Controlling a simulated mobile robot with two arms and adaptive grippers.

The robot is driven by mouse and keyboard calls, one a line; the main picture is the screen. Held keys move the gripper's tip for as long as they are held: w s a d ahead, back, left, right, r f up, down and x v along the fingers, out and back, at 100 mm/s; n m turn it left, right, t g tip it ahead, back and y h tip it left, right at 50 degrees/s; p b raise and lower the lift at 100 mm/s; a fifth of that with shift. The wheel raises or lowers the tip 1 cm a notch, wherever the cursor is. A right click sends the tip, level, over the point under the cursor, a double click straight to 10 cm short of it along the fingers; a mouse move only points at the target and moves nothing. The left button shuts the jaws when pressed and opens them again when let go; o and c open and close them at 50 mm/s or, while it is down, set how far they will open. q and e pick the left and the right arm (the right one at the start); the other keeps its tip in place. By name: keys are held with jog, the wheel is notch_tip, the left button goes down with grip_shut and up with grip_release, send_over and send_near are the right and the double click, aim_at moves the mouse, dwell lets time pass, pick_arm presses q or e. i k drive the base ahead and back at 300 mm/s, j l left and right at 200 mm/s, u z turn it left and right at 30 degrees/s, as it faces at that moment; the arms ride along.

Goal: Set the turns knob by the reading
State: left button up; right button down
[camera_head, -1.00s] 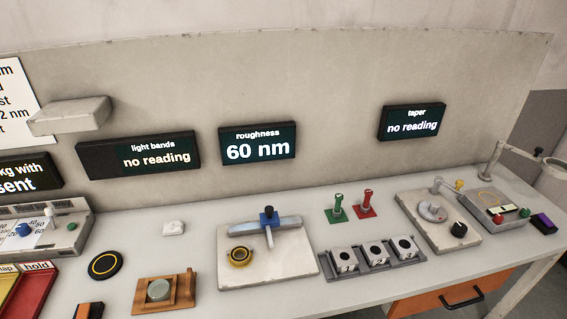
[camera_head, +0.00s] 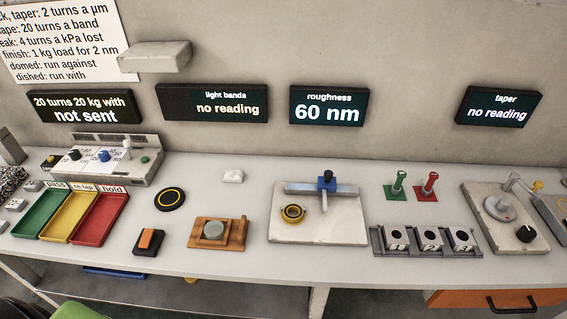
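The control box (camera_head: 140,172) stands at the back left of the bench, with a black knob (camera_head: 74,154), a blue knob (camera_head: 103,155), a white lever (camera_head: 127,148) and a green button on it. Which knob is for turns is too small to read. The display above it (camera_head: 85,107) reads "20 turns 20 kg with" and "not sent". The roughness display (camera_head: 329,106) reads "60 nm". The light bands display (camera_head: 212,103) and the taper display (camera_head: 499,108) both read "no reading". Neither of my grippers is in view.
A wall notice (camera_head: 62,42) lists turns rules, partly cut off. Green, yellow and red trays (camera_head: 108,219) lie in front of the box. A wooden fixture (camera_head: 237,236), a gauge plate (camera_head: 350,232) and a numbered block rack (camera_head: 380,248) stand to the right.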

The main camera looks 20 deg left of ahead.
aim_at(76, 155)
jog(key=u, duration=1.85)
